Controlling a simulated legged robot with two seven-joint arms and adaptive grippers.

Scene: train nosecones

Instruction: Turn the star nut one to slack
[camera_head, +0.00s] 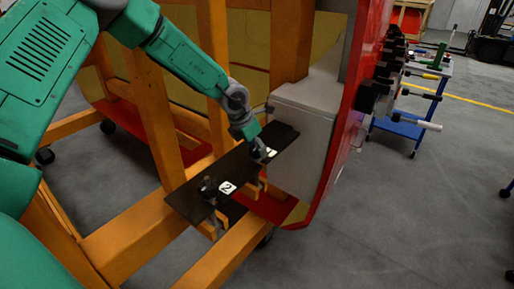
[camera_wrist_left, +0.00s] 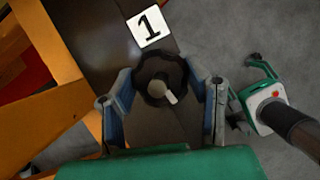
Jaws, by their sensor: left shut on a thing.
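A dark star nut (camera_wrist_left: 150,72) with a pale pointer sits on a dark board (camera_head: 178,203) beside a white label with a 1 (camera_wrist_left: 149,26). My left gripper (camera_wrist_left: 160,84) is shut on this star nut one, with a finger on each side of it. In the head view my left gripper (camera_head: 260,151) reaches down to the far end of the board and hides the nut. The pointer is tilted toward the lower right in the left wrist view. A green and white device with a red dot (camera_wrist_left: 264,108), apparently my right gripper, is apart from the board; its fingers are unclear.
A second dark star nut (camera_head: 208,187) and a label with a 2 (camera_head: 227,188) are on the board's near end. Orange wooden beams (camera_head: 125,240) frame the board. A grey box (camera_head: 303,135) and a red panel (camera_head: 352,110) stand close on the right.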

